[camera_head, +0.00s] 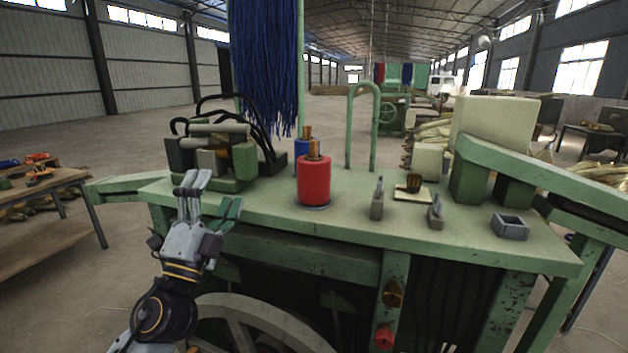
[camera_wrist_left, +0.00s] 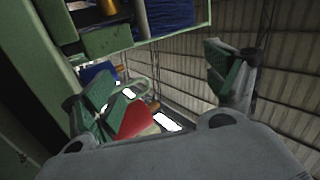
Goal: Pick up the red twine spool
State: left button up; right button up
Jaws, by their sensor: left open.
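The red twine spool (camera_head: 314,181) stands upright on the green machine's top (camera_head: 350,215), on a round base, with a brass-coloured spindle at its top. It also shows in the left wrist view (camera_wrist_left: 132,121), partly hidden behind a finger. My left gripper (camera_head: 207,190) is open and empty. In the head view it is at the front edge of the machine top, left of the spool and apart from it. Its two fingers also show in the left wrist view (camera_wrist_left: 165,85), spread wide. My right gripper is not in view.
A blue spool (camera_head: 302,148) stands just behind the red one. A motor block with black hoses (camera_head: 215,155) is behind my left gripper. Blue strands (camera_head: 264,65) hang above. Small metal clips (camera_head: 377,200) and a green hoop (camera_head: 362,125) are right of the spool.

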pick_arm(q)
jog(key=s+d+r+m+g+h, duration=0.1)
jog(key=d+r+m+g+h, duration=0.1)
jog(key=d+m+g+h, duration=0.75)
jog(key=s+d+r+m+g+h, duration=0.2)
jog(key=r+m+g+h, duration=0.15)
jog(key=m, duration=1.05)
jog(key=w+a+f+m+y, duration=0.3)
jog(key=w+y, duration=0.1)
jog(key=y, duration=0.1)
jog(key=shift+w+y, duration=0.35)
jog(key=shift+y, duration=0.05)
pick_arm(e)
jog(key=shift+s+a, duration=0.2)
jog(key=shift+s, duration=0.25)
pick_arm(q)
jog(key=shift+w+d, duration=0.1)
